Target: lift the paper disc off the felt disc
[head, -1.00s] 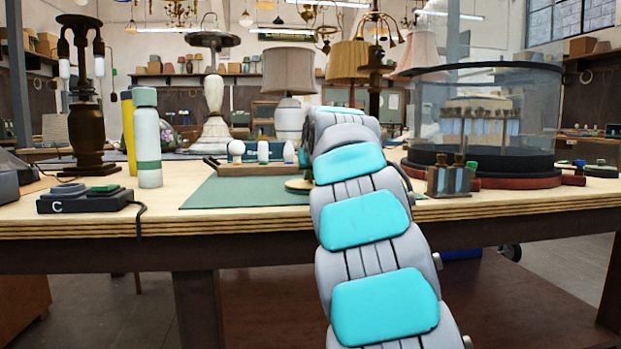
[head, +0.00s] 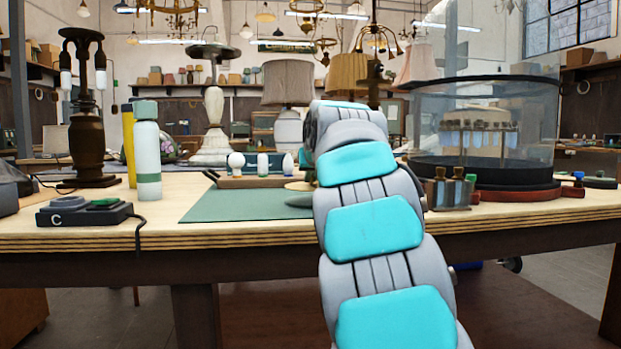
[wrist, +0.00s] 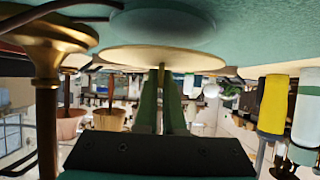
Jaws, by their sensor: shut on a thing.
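The paper disc (wrist: 175,57) is thin, round and tan, with a short upright tab or stem. My gripper (wrist: 160,85), two green fingers in the upside-down wrist view, is shut on that stem. The felt disc (wrist: 160,28) is grey-green and lies flat on the green mat, apart from the paper disc. In the head view the paper disc (head: 300,186) shows just above the felt disc (head: 298,200), left of my arm. My arm hides the gripper and the discs' right side there.
The green mat (head: 235,204) lies on the wooden bench. A tray with bulbs (head: 262,165) stands behind it. A brass stem (wrist: 45,70) is close beside the paper disc in the wrist view. A glass cylinder (head: 485,110) and small bottles (head: 450,190) stand to the right.

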